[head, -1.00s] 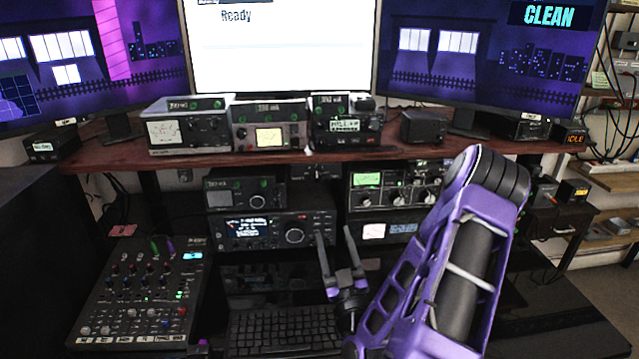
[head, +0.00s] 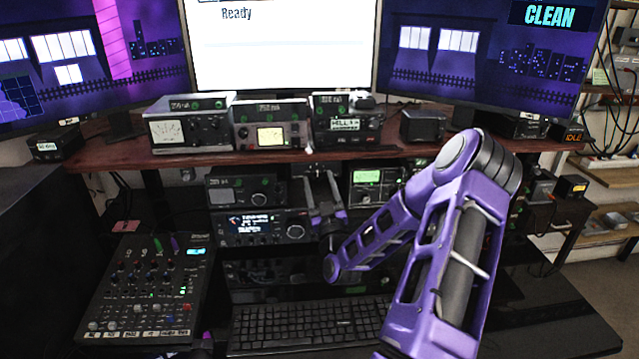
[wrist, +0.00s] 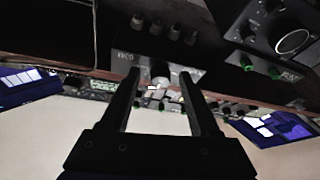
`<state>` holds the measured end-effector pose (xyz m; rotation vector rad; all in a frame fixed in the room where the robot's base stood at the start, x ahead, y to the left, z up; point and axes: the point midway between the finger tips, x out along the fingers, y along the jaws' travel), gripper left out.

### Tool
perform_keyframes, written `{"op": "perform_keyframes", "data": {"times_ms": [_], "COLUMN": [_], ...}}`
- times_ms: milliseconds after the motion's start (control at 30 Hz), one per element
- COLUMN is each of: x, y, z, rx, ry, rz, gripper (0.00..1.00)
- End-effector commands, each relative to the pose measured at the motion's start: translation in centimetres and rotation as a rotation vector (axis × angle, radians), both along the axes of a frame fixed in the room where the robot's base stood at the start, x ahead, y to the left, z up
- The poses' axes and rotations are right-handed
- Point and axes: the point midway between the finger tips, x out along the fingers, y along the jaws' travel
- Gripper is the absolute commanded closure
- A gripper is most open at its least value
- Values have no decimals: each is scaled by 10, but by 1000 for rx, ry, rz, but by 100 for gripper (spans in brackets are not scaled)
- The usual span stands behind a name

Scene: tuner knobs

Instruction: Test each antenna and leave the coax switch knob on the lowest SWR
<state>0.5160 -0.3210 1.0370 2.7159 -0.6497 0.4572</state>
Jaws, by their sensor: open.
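My gripper (head: 320,182) is open and raised below the shelf edge, in front of a small dark box between the stacked radios. In the wrist view my gripper (wrist: 160,76) has its two fingers either side of a grey knob (wrist: 160,70). The knob is on a dark box (wrist: 125,62) with several small round fittings; this looks like the coax switch. I cannot tell whether the fingers touch the knob, nor its setting. A unit with a green-lit display (head: 367,176) stands right of the gripper, partly hidden by my arm. Its reading is too small to read.
The wooden shelf (head: 240,158) holds several radios and meters above the gripper. A radio with a lit screen (head: 250,226) is at lower left. A mixer (head: 145,290) and a keyboard (head: 300,325) lie below. The centre monitor (head: 285,45) reads "Ready"; the right one reads "CLEAN".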

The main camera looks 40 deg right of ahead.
Motion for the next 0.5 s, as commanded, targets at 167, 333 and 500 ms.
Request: {"op": "perform_keyframes", "data": {"times_ms": [167,333,500], "x": [0,0,0], "y": [0,0,0], "z": [0,0,0], "rx": [0,0,0], "ry": [0,0,-1], "rz": [0,0,0], "gripper": [38,65,95]}}
